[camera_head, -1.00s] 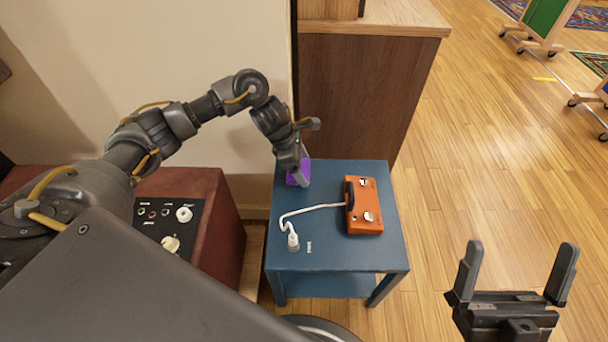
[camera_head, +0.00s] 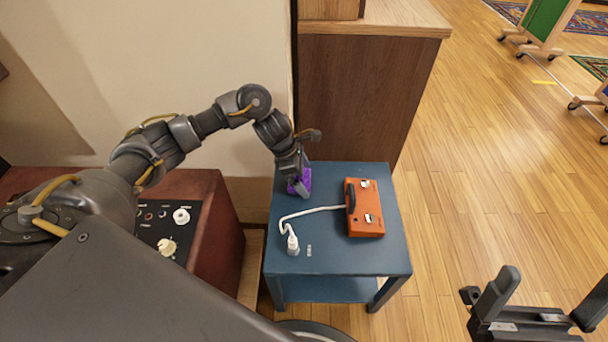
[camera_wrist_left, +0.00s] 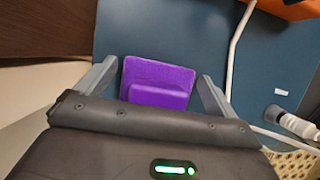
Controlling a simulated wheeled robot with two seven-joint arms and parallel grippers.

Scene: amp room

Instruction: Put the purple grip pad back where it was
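The purple grip pad (camera_head: 306,176) is at the back left of the blue side table (camera_head: 333,255), partly hidden by my left gripper (camera_head: 298,186). In the left wrist view the pad (camera_wrist_left: 158,80) has a raised block on its near side and lies between the fingers of my left gripper (camera_wrist_left: 160,72). Those fingers are spread, with a gap on each side of the pad. My right gripper (camera_head: 541,290) is open and empty at the lower right, over the floor.
A red-brown cabinet (camera_head: 218,235) stands left, a wooden cabinet (camera_head: 350,95) behind.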

